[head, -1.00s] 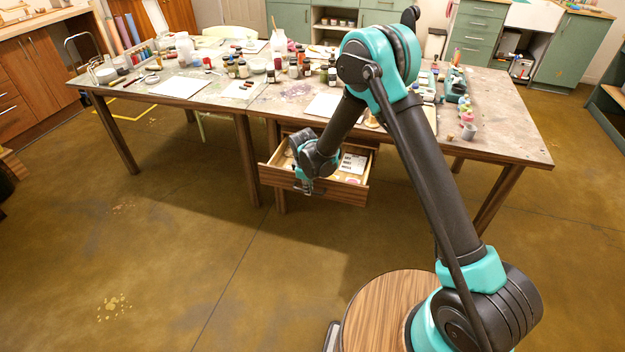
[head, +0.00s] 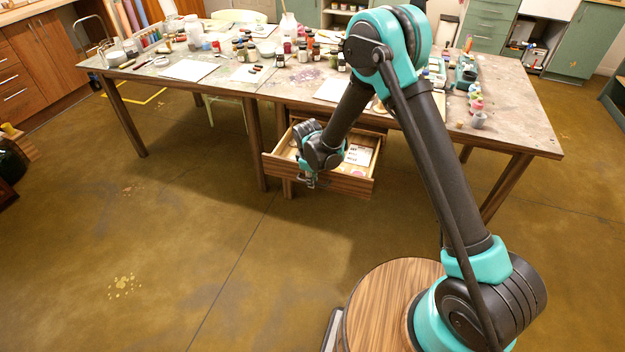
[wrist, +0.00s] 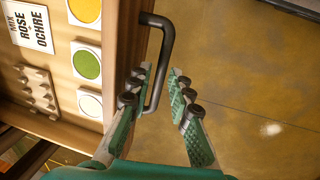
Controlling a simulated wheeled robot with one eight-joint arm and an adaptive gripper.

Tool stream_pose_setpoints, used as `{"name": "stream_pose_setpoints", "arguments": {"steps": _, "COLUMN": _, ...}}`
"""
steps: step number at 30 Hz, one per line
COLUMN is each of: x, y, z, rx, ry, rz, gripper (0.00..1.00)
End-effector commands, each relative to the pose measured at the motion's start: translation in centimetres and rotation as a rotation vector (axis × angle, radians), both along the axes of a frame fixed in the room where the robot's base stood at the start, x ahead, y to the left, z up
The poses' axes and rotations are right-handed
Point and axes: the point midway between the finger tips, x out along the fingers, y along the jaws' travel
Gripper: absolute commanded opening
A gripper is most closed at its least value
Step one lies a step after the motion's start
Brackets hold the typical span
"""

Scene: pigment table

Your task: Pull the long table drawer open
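The long table drawer (head: 345,186) is pulled well out from under the worktable (head: 510,135), its inside showing. In the wrist view, the drawer front's edge (wrist: 128,45) runs beside its dark bar handle (wrist: 166,45). My gripper (head: 310,183) is at the drawer front in the head view. In the wrist view, my gripper (wrist: 160,75) has its fingers apart, one on each side of the handle bar. The left finger is close to the bar; contact is unclear. A gap shows between the bar and the right finger.
The drawer holds a lettered card (wrist: 30,28), a knobbed block (wrist: 38,88) and orange, green and white colour squares. Jars and bottles crowd the tabletop. The floor (head: 180,240) before the table is clear. Wooden cabinets (head: 30,60) stand at the left.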

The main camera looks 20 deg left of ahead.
Motion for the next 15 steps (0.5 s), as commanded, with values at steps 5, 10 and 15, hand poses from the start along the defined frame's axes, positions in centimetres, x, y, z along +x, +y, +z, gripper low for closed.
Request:
{"name": "stream_pose_setpoints", "arguments": {"steps": 5, "x": 0.0, "y": 0.0, "z": 0.0, "rx": 0.000, "ry": 0.000, "rz": 0.000, "gripper": 0.20}}
{"name": "stream_pose_setpoints", "arguments": {"steps": 10, "x": -0.2, "y": 0.0, "z": 1.1, "rx": 0.000, "ry": 0.000, "rz": 0.000, "gripper": 0.20}}
{"name": "stream_pose_setpoints", "arguments": {"steps": 15, "x": -0.8, "y": 0.0, "z": 3.9, "rx": 0.000, "ry": 0.000, "rz": 0.000, "gripper": 0.20}}
